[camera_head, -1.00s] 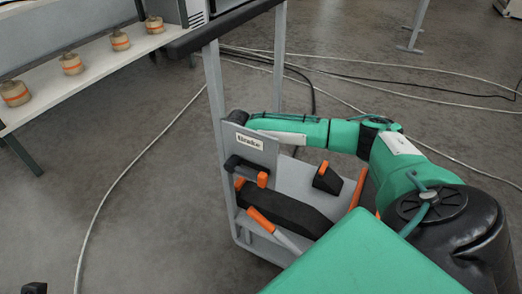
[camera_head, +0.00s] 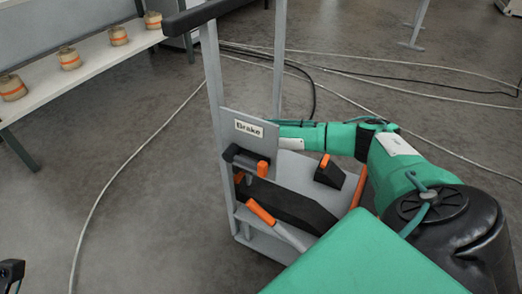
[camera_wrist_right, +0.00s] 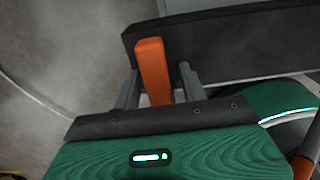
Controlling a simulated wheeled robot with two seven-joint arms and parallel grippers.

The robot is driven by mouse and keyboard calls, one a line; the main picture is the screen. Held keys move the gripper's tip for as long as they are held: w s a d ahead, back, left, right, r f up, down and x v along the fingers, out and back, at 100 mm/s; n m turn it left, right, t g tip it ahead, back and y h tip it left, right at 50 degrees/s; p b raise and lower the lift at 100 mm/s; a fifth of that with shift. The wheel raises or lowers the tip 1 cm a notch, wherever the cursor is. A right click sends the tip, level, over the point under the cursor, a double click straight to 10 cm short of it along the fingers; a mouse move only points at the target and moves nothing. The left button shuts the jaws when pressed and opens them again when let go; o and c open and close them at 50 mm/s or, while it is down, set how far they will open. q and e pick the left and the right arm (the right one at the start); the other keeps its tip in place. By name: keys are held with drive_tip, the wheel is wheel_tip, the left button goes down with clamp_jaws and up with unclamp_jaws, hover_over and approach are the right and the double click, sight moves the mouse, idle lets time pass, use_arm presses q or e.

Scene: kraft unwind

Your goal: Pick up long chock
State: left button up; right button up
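The long chock (camera_head: 288,203) is a long black block lying low in the grey cart, partly behind the brake lever. An upright orange handle (camera_head: 262,168) shows beside it, below the Brake plate. In the right wrist view the black block (camera_wrist_right: 225,38) spans the top, with the orange handle (camera_wrist_right: 152,62) in front of it. My right gripper (camera_wrist_right: 158,72) is open, with its fingers on either side of this handle and a visible gap on the right. A dark part of my left gripper (camera_head: 12,271) shows at the lower left corner.
The Brake plate (camera_head: 236,140) and cart posts stand close to my right arm. An orange-tipped lever (camera_head: 262,212) crosses the cart front. A smaller black wedge (camera_head: 329,173) sits to the right. Cables (camera_head: 130,165) lie on open floor; a shelf (camera_head: 85,75) holds rolls.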

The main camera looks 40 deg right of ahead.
clamp_jaws()
